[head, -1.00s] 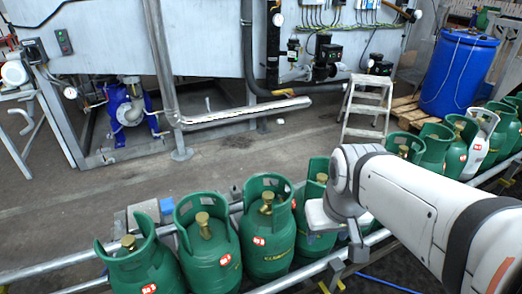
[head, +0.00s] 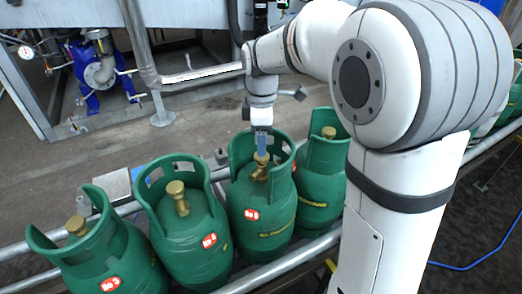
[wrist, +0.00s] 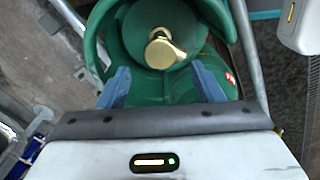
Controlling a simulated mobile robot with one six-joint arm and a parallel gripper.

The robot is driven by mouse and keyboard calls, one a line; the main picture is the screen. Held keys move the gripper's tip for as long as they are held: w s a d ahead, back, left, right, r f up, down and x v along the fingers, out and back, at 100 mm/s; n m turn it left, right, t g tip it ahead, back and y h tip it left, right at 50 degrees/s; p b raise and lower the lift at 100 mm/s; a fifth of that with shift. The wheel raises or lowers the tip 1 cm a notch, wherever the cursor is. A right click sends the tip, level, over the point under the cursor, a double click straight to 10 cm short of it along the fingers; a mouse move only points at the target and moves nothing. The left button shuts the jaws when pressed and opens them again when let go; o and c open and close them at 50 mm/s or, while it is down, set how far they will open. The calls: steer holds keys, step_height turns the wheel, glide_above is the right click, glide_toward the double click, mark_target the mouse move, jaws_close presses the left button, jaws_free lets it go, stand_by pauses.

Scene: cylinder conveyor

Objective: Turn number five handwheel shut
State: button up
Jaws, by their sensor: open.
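Green gas cylinders stand in a row, each with a brass handwheel inside a green collar and a red number label.
Conveyor rails (head: 285,264) run along the row. Another cylinder (head: 322,175) stands close on the right, partly behind my arm. One more (head: 100,260) stands at the far left. The collar surrounds part of the handwheel. A blue pump (head: 95,75) stands across the floor.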

step_height(320, 180, down, 5)
steer(key=shift+b, duration=0.5)
steer(key=shift+s, duration=0.1)
steer(key=c, duration=0.9)
steer(key=shift+a, duration=0.1)
steer(key=shift+c, duration=0.3)
